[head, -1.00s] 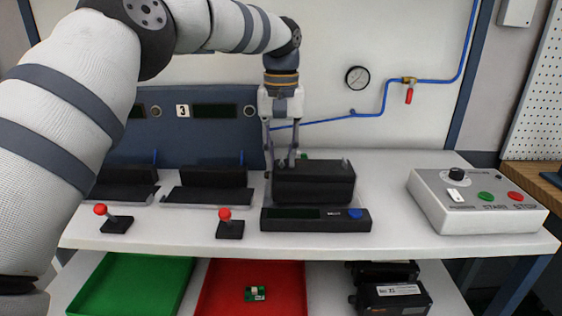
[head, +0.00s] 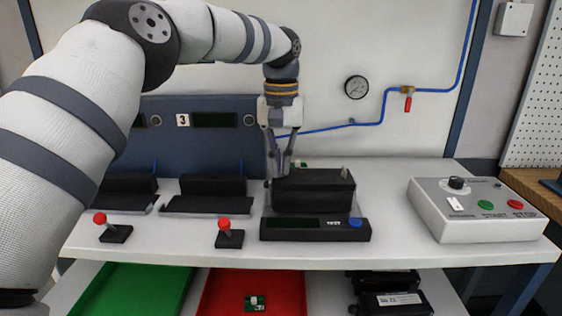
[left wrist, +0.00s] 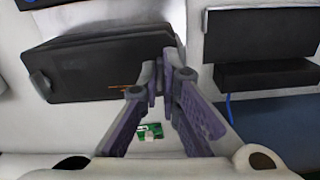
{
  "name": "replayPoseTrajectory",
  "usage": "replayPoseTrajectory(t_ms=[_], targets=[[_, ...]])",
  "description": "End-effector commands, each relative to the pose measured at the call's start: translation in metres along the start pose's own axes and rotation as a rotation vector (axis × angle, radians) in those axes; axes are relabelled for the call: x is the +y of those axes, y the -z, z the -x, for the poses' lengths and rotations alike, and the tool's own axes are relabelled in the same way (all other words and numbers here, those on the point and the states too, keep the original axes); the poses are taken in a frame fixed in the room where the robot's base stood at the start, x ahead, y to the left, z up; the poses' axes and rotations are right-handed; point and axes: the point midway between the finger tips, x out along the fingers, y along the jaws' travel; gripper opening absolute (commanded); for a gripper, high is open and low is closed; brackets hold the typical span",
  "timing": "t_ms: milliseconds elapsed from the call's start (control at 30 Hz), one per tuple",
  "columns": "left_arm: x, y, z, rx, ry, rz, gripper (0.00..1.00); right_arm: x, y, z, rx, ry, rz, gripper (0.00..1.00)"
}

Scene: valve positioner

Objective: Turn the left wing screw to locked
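The valve positioner is a black box (head: 315,192) on a base unit with a display and blue button. It also shows at the upper left of the left wrist view (left wrist: 100,65). Its right wing screw (head: 344,173) stands up at the right end of the lid and appears at the box's left in the left wrist view (left wrist: 41,84). My left gripper (head: 279,174) points down at the lid's left end. Its fingertips (left wrist: 165,76) are close together there, apparently around the left wing screw, which they hide. My right gripper is out of view.
A grey control box (head: 470,210) with a knob and buttons stands at right. Two red-knobbed levers (head: 224,226) are at the front left. Black cradles (head: 207,196) stand behind them. A red tray (head: 225,290) and a green tray (head: 130,285) lie below.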

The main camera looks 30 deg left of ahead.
Motion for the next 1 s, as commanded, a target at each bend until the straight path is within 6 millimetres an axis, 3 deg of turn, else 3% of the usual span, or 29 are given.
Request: replayPoseTrajectory(t_ms=[1000], targets=[[-0.0043, 0.0015, -0.0019, -0.006, 0.001, -0.932, 0.00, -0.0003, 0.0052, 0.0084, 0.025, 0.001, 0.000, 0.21]])
